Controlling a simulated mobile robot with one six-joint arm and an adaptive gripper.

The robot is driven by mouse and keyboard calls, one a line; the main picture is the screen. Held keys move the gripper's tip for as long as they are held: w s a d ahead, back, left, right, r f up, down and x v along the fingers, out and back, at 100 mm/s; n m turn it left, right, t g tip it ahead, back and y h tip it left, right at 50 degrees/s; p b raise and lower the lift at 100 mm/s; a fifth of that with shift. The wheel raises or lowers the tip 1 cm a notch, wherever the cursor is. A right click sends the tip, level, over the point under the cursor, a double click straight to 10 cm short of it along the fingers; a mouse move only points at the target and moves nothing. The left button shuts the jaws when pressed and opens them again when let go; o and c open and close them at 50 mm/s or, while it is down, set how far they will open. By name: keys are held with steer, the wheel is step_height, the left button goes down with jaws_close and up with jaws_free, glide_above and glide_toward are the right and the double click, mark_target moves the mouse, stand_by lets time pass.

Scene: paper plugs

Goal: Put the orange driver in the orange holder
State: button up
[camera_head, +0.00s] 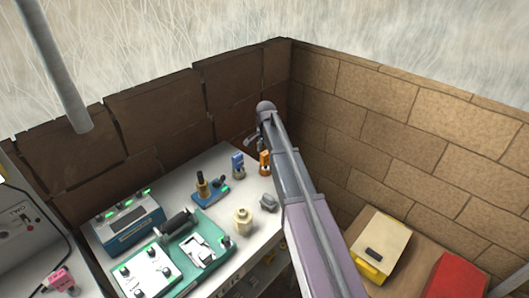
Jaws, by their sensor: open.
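An orange holder-like piece (264,163) stands at the far right corner of the white bench, partly hidden by my arm. A similar blue piece (238,165) stands just left of it. A small upright tool with a dark top and brownish-yellow lower part (202,186) stands on a blue base left of these; I cannot tell whether it is the orange driver. My gripper (251,139) is open; only a small grey part shows beside the end of my arm, above and left of the orange piece. No object shows in it.
The white bench (220,156) also bears a blue charger box (128,226) with green lights, a green fixture (209,232), a cream knob-like part (243,221) and a grey part (268,203). Brick walls stand close behind. A yellow box (381,240) and red box (455,280) are at right.

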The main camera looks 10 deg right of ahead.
step_height(320, 180, up, 11)
steer(key=p, duration=1)
steer(key=shift+f, duration=0.1)
stand_by(0.5)
steer(key=s+n, duration=1)
steer(key=s, duration=1.9)
steer(key=shift+a+n, duration=0.2)
steer(key=shift+n, duration=0.2)
